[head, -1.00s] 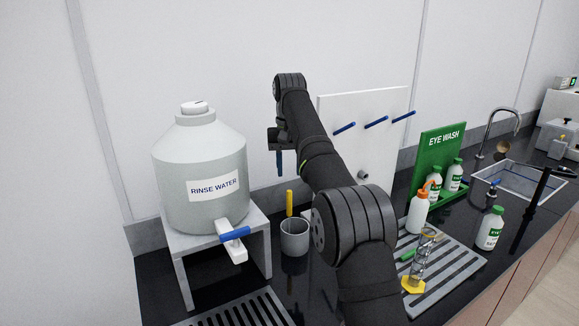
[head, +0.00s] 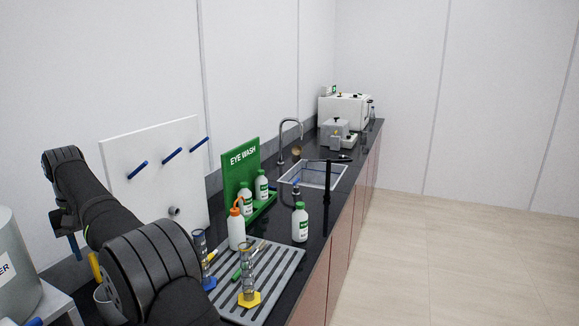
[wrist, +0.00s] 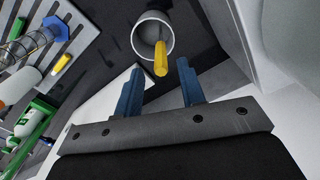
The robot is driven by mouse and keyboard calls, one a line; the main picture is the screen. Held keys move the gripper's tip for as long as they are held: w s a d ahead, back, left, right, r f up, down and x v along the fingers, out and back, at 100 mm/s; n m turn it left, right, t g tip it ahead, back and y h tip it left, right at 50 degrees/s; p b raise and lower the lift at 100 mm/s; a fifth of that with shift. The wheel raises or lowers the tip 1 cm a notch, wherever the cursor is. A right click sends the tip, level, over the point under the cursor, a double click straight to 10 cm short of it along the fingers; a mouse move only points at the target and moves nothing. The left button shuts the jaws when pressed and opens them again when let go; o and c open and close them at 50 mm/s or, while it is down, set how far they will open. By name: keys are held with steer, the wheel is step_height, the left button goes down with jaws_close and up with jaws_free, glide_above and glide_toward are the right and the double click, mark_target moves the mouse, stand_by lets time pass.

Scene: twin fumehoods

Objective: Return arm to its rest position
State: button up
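My arm is at the left of the head view, raised above the black bench. My gripper (head: 72,246) hangs at its far end, pointing down, partly hidden by the arm. In the wrist view its two blue fingers (wrist: 158,80) stand apart with nothing gripped between them. A grey cup (wrist: 149,38) with a yellow-handled tool (wrist: 160,58) in it lies beyond the fingertips, apparently below them. In the head view the cup (head: 103,299) is largely hidden behind my arm.
A rinse water tank (head: 14,265) stands left of my arm, a white peg board (head: 150,180) behind it. To the right are a grey rack (head: 277,277) with cylinders and a wash bottle (head: 236,230), the eye wash stand (head: 240,165) and a sink (head: 318,174).

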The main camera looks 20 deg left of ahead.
step_height(320, 180, down, 7)
steer(key=shift+r, duration=0.15)
stand_by(0.4)
